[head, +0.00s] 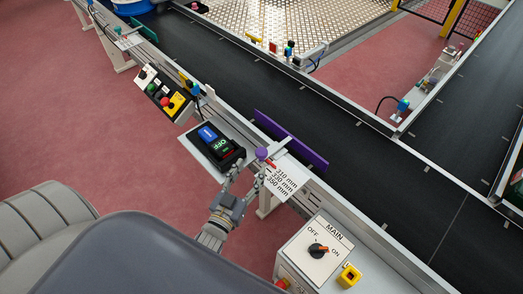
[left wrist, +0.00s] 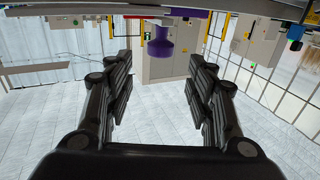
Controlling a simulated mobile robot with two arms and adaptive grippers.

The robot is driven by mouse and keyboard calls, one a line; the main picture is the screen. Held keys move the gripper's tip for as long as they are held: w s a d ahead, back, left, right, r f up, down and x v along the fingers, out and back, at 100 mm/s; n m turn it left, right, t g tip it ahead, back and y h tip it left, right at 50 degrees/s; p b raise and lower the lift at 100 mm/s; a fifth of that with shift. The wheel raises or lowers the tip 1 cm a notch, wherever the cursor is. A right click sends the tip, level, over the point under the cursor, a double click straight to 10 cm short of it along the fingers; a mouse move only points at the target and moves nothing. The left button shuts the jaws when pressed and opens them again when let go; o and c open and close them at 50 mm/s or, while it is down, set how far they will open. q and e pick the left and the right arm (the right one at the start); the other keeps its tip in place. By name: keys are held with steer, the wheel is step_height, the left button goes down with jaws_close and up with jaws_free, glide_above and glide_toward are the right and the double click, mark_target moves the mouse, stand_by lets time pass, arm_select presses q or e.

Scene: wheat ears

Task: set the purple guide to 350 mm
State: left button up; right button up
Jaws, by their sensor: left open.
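The purple guide (head: 292,140) is a long bar along the near side of the dark conveyor. Its purple knob (head: 262,153) sits at the near end of a grey rod. A red pointer (head: 271,163) lies close to the 310 mm end of a white scale plate (head: 285,182) marked 310, 330 and 350 mm. My left gripper (head: 246,178) is open and empty, just on the near side of the knob. In the left wrist view the knob (left wrist: 160,47) hangs beyond and between the spread fingers (left wrist: 160,72), with no visible contact.
A black device with a green display (head: 222,146) stands left of the knob. A MAIN switch box (head: 316,250) with a yellow-framed button (head: 349,274) is at the front right. A control box with several buttons (head: 163,93) sits farther left along the rail.

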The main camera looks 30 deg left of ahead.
mark_target(259, 156)
arm_select(q)
steer(key=w, duration=0.6)
steer(key=w+p, duration=0.1)
steer(key=w, duration=0.2)
steer(key=shift+w+a, duration=0.15)
steer(key=shift+a, duration=0.15)
jaws_close()
